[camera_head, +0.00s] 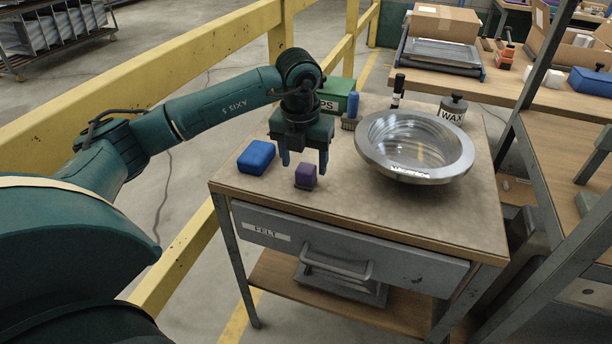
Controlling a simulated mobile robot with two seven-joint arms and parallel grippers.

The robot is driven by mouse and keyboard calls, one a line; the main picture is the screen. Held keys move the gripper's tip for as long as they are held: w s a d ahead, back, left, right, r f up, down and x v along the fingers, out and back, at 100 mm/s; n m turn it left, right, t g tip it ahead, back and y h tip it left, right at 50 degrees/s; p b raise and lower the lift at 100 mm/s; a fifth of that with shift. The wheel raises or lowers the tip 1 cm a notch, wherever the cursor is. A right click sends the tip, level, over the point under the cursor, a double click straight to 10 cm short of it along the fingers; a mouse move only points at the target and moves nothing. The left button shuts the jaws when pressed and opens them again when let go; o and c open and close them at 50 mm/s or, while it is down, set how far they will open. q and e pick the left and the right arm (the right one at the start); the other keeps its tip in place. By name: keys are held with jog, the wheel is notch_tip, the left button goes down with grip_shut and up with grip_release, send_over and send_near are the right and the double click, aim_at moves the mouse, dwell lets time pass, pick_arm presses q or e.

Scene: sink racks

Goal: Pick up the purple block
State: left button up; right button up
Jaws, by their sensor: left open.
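The small purple block (306,175) sits on the table top near its front left part. My left gripper (304,160) points down over it with its two blue fingers apart. In this view the block appears between the fingertips; I cannot tell whether the fingers touch it or how far they are above the table. A larger blue block (256,157) lies to the left of the purple one. My right gripper is not in view.
A large metal ring-shaped dish (371,153) stands to the right. A green box (336,92), a blue-handled brush (352,108), a dark bottle (398,90) and a WAX pot (453,107) stand behind. A yellow railing (213,50) runs along the left. The table front (340,213) is clear.

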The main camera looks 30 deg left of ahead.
aim_at(306, 168)
pick_arm(q)
notch_tip(306, 168, down, 4)
jog(key=shift+w+d+r, duration=0.15)
jog(key=shift+r, duration=0.05)
jog(key=c, duration=1.1)
